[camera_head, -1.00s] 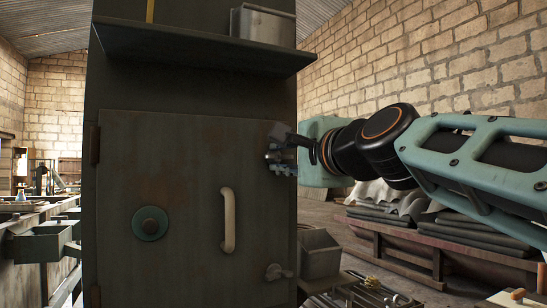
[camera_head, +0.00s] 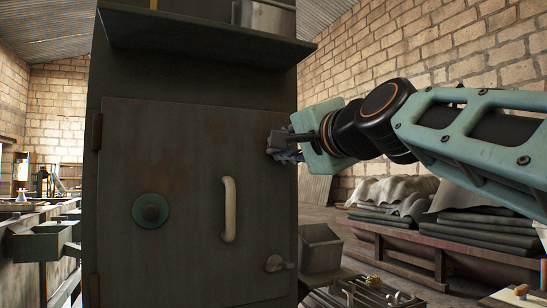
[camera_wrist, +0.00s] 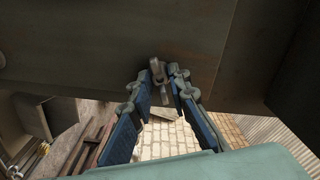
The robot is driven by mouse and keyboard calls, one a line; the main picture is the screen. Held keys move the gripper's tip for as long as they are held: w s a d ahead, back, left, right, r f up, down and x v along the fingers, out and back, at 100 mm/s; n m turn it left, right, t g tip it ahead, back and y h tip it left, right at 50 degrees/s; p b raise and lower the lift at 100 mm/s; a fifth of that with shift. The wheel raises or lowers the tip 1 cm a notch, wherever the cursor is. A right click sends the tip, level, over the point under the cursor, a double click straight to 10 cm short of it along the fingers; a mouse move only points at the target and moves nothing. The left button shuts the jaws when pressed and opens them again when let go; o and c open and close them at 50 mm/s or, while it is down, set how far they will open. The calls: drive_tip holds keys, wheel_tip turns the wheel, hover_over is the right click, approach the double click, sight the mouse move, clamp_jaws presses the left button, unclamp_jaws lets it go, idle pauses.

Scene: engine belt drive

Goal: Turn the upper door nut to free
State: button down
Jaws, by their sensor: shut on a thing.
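The grey metal cabinet door (camera_head: 185,170) is closed flat in its frame. It has a pale upright handle (camera_head: 229,210). The upper door nut (camera_wrist: 157,72) is a small worn metal piece at the door's edge, between my fingertips in the wrist view. In the head view my gripper (camera_head: 277,147) covers it at the door's upper right edge. My gripper, with blue-lined fingers, is shut on the nut in the wrist view (camera_wrist: 161,74). The lower door nut (camera_head: 276,263) sits at the door's lower right edge, apart from my gripper.
A round green disc with a dark hub (camera_head: 151,211) is on the door's left half. A shelf (camera_head: 205,42) juts out above the door. A metal box (camera_head: 320,248) stands right of the cabinet. Stacked sheets (camera_head: 470,225) lie on a low wooden bench behind my arm.

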drive_tip(key=n+b, duration=0.6)
drive_tip(key=n, duration=0.7)
drive_tip(key=shift+n, duration=0.4)
idle(0.3)
drive_tip(key=c, duration=1.8)
unclamp_jaws()
